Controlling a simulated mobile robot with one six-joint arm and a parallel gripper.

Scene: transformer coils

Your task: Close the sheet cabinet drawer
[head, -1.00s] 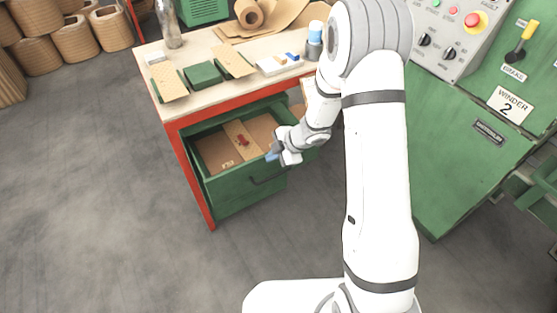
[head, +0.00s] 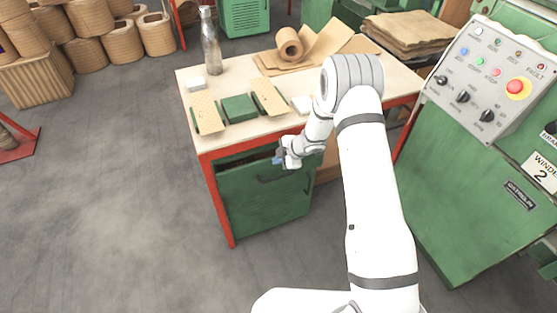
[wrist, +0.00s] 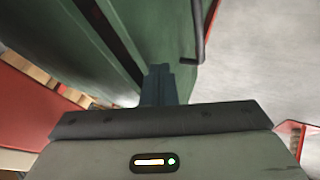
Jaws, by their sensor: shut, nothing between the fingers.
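The green sheet cabinet (head: 265,200) stands under the workbench. Its top drawer (head: 240,182) now sits nearly flush in the cabinet, with a dark gap along its upper edge and its inside out of sight. A dark handle is on the drawer front. My gripper (head: 278,158) is shut and empty at the top of the drawer front; whether it touches is hard to tell. In the wrist view the shut fingers (wrist: 159,84) point at the green drawer front (wrist: 150,30), with the handle (wrist: 198,45) to their right.
A green winder machine (head: 450,180) stands at right. Open floor (head: 120,200) lies at left and in front.

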